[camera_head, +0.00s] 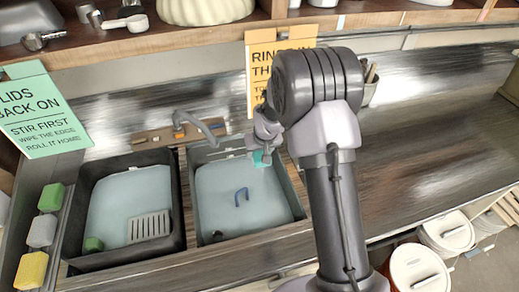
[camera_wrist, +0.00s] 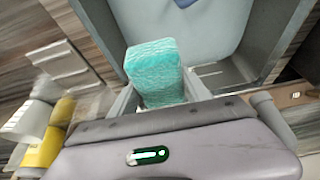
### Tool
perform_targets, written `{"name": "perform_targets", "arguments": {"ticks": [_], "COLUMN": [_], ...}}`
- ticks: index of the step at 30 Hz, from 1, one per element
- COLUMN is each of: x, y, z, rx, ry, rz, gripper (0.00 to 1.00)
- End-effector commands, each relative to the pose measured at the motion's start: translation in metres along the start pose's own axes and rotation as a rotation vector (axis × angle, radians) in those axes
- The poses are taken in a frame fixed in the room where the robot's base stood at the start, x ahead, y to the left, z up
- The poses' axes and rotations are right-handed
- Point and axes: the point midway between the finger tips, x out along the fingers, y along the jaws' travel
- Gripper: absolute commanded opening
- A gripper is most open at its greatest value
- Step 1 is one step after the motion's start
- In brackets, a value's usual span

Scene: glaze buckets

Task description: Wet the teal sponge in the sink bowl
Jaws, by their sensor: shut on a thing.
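The teal sponge (camera_head: 261,158) is small in the head view, just below my gripper (camera_head: 264,146). In the wrist view the teal sponge (camera_wrist: 157,68) fills the space between the fingers of my gripper (camera_wrist: 160,92), which is shut on it.
A curved tap (camera_head: 197,126) stands behind the bowls. Green, grey and yellow blocks (camera_head: 31,270) line the left edge.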

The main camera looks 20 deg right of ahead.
Motion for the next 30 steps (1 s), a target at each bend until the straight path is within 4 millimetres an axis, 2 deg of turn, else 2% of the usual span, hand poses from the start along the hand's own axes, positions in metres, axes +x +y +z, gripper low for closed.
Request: {"name": "perform_targets", "arguments": {"ticks": [1, 6, 30], "x": [0.011, 0.041, 0.164], "y": [0.000, 0.000, 0.000], "z": [0.005, 0.017, 0.068], "rx": [0.000, -0.001, 0.000], "ry": [-0.001, 0.000, 0.000], "rz": [0.000, 0.000, 0.000], "gripper": [0.23, 0.23, 0.23]}}
